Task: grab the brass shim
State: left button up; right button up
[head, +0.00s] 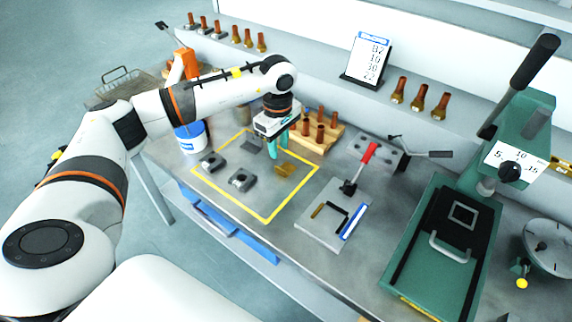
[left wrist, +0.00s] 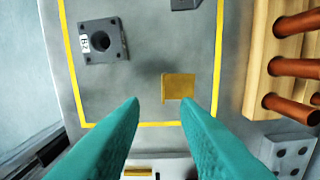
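The brass shim (head: 284,170) is a small flat gold-coloured plate lying on the grey table inside the yellow outlined square (head: 229,204). My left gripper (head: 276,150) has teal fingers pointing down above the square, close to the shim in the head view. In the left wrist view its fingers (left wrist: 161,101) are apart with nothing between them. The shim is not touched, as far as I can see. My right gripper is out of view.
A wooden rack of copper-coloured pieces (head: 318,146) stands close behind the gripper. A red-handled fixture (head: 333,208) and green press (head: 440,245) stand right.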

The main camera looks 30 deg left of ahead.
aim_at(281, 169)
pick_arm(q)
notch_tip(281, 169, down, 2)
jog(key=shift+f, duration=0.1)
jog(key=shift+w+f+p, duration=0.1)
jog(key=shift+f+p, duration=0.15)
jog(key=shift+p, duration=0.05)
notch_tip(281, 169, down, 4)
jog(key=shift+w+d+f+p, duration=0.1)
jog(key=shift+f+p, duration=0.05)
jog(key=shift+p, duration=0.95)
jog(key=shift+f, duration=0.45)
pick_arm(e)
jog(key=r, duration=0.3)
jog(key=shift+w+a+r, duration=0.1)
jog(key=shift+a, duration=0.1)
pick_arm(q)
grip_shut()
